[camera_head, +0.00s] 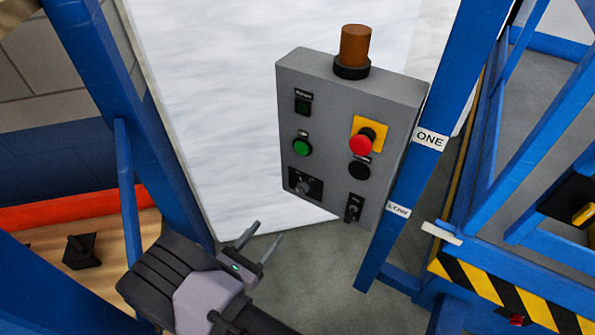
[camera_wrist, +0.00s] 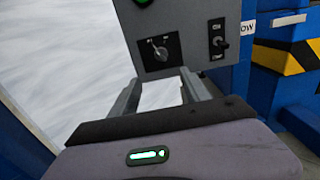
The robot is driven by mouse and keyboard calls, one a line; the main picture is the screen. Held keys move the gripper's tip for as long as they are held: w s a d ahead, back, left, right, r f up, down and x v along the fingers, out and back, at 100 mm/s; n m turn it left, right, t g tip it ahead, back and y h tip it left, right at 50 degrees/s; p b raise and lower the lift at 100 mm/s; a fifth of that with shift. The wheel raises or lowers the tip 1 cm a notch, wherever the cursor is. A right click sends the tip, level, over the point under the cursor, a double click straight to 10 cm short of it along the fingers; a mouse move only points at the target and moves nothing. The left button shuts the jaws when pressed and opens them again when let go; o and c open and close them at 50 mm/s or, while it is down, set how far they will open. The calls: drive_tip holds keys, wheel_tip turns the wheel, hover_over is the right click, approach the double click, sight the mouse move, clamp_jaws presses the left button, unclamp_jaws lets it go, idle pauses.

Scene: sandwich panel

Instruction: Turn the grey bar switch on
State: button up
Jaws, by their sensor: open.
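The grey bar switch (camera_head: 303,186) is a small rotary knob on a black square plate at the lower left of a grey control box (camera_head: 330,100). In the wrist view the bar switch (camera_wrist: 160,48) sits just beyond the fingertips, with its bar tilted toward the upper left. The small marks above it are too small to read surely. My gripper (camera_head: 268,232) is open and empty, below and to the left of the switch, apart from it. In the wrist view my gripper's fingers (camera_wrist: 160,76) point toward the box's lower edge.
A toggle switch (camera_head: 353,208) is right of the bar switch. A green button (camera_head: 302,147), red button (camera_head: 361,145) and black button (camera_head: 359,169) are above. A blue post (camera_head: 430,120) stands close right of the box; another blue post (camera_head: 125,100) is left.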

sight(299, 193)
drive_tip(key=b+x, duration=0.2)
drive_tip(key=x, duration=1.5)
drive_tip(key=shift+d, duration=0.1)
drive_tip(key=shift+c, duration=0.2)
drive_tip(key=shift+s, duration=0.1)
clamp_jaws()
